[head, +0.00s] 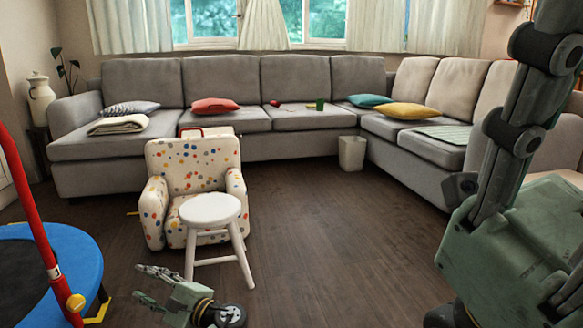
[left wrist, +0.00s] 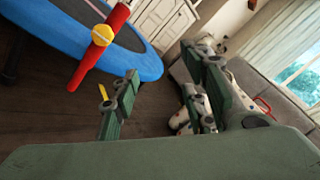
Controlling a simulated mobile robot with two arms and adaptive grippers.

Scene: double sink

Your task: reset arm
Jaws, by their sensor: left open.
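My left gripper (head: 140,282) is low in the head view, left of centre, with its fingers pointing left. It is open, with nothing between its fingers. In the left wrist view its two green fingers (left wrist: 158,64) stand well apart, with dark floor between them. In the head view it is in front of and below a white stool (head: 210,210). My right arm (head: 510,150) fills the right side of the head view and reaches up past the top edge. The right gripper does not show in either view.
A spotted armchair (head: 165,160) stands behind the stool. A blue trampoline (head: 75,262) with a red post (head: 30,205) is at the left. A grey corner sofa (head: 290,118) and a white bin (head: 352,153) are at the back. The middle floor (head: 330,240) is clear.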

